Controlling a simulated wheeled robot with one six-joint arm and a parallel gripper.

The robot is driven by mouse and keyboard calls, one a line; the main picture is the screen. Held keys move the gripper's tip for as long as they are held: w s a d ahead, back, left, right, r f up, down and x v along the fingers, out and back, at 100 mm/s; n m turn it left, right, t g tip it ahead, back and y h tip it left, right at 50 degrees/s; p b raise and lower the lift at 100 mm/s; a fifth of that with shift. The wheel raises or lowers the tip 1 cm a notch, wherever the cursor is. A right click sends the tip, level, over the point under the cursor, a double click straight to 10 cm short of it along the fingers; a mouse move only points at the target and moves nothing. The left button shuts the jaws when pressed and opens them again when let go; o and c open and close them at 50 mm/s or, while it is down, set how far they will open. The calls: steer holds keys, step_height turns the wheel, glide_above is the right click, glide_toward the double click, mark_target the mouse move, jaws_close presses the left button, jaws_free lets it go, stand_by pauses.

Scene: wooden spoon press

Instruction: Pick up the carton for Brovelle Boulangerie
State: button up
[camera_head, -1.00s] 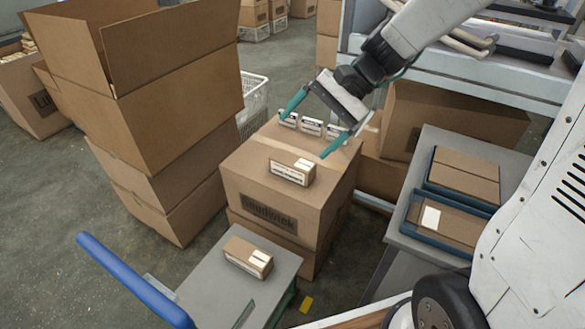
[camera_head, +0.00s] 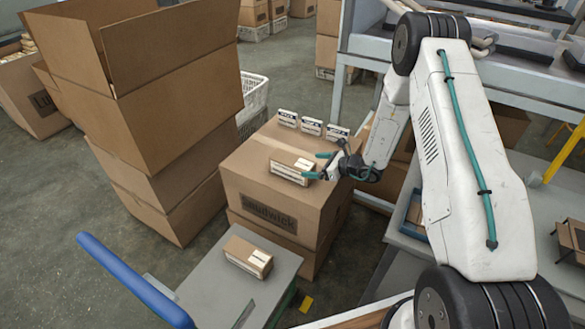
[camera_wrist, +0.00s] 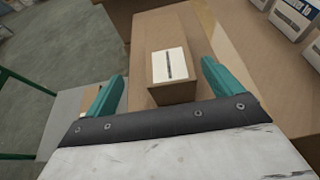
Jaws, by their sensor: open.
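A small brown carton (camera_head: 290,171) with white labels lies on top of a large stacked box (camera_head: 245,185). A second small carton (camera_head: 248,256) lies on the grey cart top. The lettering is too small to read, so I cannot tell which is for Brovelle Boulangerie. My gripper (camera_head: 318,166) is open at the right end of the carton on the box. In the wrist view, that carton (camera_wrist: 175,92) shows between the teal fingers of my gripper (camera_wrist: 165,84), with a gap on each side. Its white label has a dark line.
Tall open cartons (camera_head: 165,110) are stacked at left. A blue handle (camera_head: 130,278) rises at the front left. A grey side table (camera_head: 530,215) stands at right.

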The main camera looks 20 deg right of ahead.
mark_target(300, 163)
steer(key=shift+w+f, duration=0.2)
steer(key=shift+f, duration=0.25)
steer(key=x, duration=0.7)
steer(key=shift+w+d+r, duration=0.1)
steer(key=shift+w+d, duration=0.15)
steer(key=shift+w, duration=0.25)
steer(key=c, duration=1.3)
